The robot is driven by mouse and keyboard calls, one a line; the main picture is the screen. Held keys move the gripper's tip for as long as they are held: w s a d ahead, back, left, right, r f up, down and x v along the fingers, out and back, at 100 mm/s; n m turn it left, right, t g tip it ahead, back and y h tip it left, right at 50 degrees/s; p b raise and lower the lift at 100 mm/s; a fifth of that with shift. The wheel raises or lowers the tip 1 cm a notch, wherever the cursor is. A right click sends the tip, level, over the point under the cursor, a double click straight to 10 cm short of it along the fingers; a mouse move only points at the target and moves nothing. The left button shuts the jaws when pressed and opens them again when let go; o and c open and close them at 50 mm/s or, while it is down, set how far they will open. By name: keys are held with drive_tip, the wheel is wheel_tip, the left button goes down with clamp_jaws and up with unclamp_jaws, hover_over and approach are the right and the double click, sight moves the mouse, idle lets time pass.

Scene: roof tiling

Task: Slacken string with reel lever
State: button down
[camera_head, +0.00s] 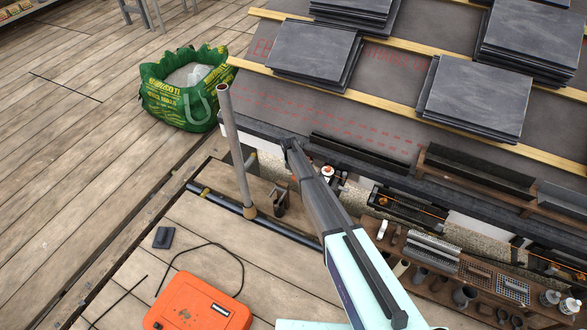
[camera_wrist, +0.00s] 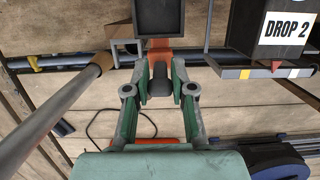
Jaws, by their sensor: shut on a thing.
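In the wrist view, the two green fingers of my gripper (camera_wrist: 160,84) are closed around a dark, rounded grip (camera_wrist: 160,74), which looks like the reel lever's handle. An orange piece (camera_wrist: 159,47) shows just beyond it, below a dark square block (camera_wrist: 158,17). I cannot tell how the grip and orange piece join. In the head view, my arm hides the gripper and the grip. A thin orange line, perhaps the string (camera_head: 425,209), runs along the roof edge right of my arm. Its tension cannot be told.
A metal pole (camera_head: 236,150) stands left of my arm, close to the gripper in the wrist view. A "DROP 2" sign (camera_wrist: 285,28) is at the upper right there. Slate stacks (camera_head: 312,51), a green bag (camera_head: 187,88), an orange case (camera_head: 197,303) and a tool shelf (camera_head: 455,290) surround the work area.

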drive_tip(key=shift+w+d+f+g+y, duration=0.1)
drive_tip(key=shift+w+g+y, duration=0.3)
drive_tip(key=shift+g, duration=0.7)
drive_tip(key=c, duration=1)
unclamp_jaws()
drive_tip(key=shift+o, duration=0.2)
wheel_tip(320, 180, up, 12)
